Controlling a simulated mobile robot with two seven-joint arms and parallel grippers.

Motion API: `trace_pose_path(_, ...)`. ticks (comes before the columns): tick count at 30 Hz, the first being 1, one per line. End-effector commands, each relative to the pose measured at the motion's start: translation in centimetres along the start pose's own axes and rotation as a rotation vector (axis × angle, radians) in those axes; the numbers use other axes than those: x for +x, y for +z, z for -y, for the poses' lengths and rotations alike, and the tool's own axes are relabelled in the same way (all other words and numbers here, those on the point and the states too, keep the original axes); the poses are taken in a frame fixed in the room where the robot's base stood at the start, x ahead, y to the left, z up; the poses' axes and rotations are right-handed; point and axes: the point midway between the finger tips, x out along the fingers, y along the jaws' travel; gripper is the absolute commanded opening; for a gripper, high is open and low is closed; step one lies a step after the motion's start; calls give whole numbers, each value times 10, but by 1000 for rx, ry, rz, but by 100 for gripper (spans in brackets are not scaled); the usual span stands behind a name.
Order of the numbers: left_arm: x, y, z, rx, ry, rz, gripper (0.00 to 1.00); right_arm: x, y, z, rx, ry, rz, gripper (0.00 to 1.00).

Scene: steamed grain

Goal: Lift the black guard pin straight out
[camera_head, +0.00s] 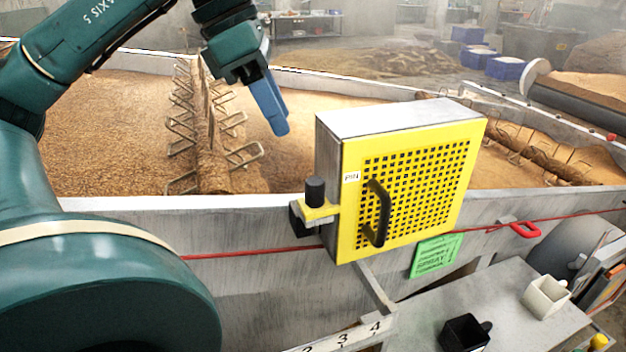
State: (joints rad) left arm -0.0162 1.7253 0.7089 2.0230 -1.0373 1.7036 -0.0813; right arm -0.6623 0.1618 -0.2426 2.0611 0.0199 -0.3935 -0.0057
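The black guard pin (315,190) stands upright in a small yellow bracket (319,212) at the left side of the yellow perforated guard (412,190). A "PIN" label is beside it on the guard, and a black handle (378,213) is on the guard's front. My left gripper (277,121) hangs above the grain, up and to the left of the pin and apart from it. Its blue fingers overlap in this view, so its opening does not show. My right gripper is out of view.
A trough of grain with a tined shaft (207,130) lies behind the guard. A red cord (250,254) runs along the trough wall, with a red pull handle (525,230). A dark cup (465,333) and a white cup (547,296) stand on the bench at lower right.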

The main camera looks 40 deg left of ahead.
Motion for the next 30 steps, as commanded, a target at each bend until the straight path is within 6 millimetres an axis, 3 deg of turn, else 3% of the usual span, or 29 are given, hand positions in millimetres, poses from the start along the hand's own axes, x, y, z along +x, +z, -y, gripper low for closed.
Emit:
trace_pose_path(5, 17, 0, 0, 0, -4, -4, 37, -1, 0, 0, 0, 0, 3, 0)
trace_pose_path(12, 62, 0, 1, -1, -5, -4, 37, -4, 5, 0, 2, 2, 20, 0)
trace_pose_path(23, 91, 1, 2, 0, -5, -3, 37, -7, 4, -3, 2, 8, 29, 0)
trace_pose_path(30, 122, 2, 4, -1, -3, -4, 37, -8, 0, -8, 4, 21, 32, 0)
